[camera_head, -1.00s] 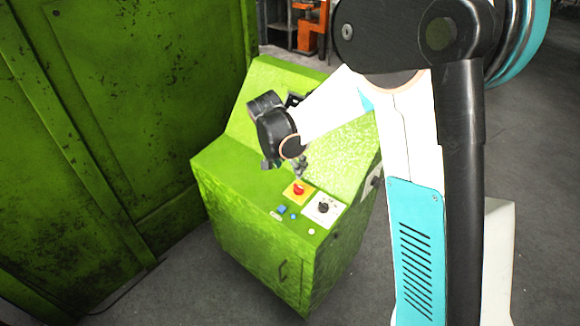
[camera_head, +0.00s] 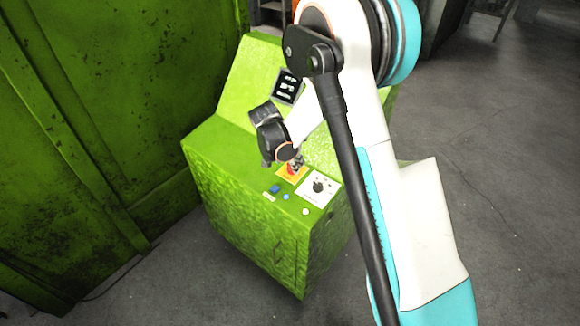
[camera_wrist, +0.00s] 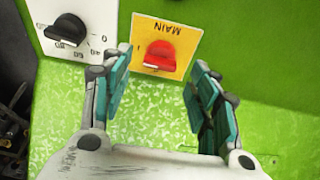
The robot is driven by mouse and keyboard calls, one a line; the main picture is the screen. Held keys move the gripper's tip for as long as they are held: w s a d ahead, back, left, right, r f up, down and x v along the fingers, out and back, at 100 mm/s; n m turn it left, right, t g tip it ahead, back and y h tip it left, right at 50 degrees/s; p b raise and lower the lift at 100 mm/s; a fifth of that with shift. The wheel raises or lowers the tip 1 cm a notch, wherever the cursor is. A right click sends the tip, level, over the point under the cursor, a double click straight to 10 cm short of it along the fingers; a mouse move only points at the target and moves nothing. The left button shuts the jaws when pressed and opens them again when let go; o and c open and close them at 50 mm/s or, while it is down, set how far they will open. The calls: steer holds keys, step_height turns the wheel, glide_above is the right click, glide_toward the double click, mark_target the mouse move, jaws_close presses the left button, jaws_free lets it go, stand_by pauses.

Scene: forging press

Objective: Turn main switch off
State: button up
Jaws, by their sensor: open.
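The main switch (camera_wrist: 159,54) is a red knob on a yellow plate marked MAIN (camera_wrist: 180,36), seen upper middle in the wrist view. In the head view the red switch (camera_head: 292,169) is partly hidden by my gripper. My gripper (camera_wrist: 165,82) is open and empty, with one finger on each side below the switch in the wrist view. The fingers appear apart from the knob. In the head view my gripper (camera_head: 297,160) is just above the yellow plate on the green console (camera_head: 230,160).
A black rotary knob (camera_wrist: 66,30) on a white plate sits beside the main switch. Blue buttons (camera_head: 275,189) and a pale button (camera_head: 305,211) lie nearby on the console. A dark display (camera_head: 287,87) is on the sloped panel. A large green cabinet (camera_head: 90,130) stands left.

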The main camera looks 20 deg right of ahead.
steer(key=shift+x, duration=1.15)
steer(key=c, duration=1.1)
steer(key=shift+o, duration=0.2)
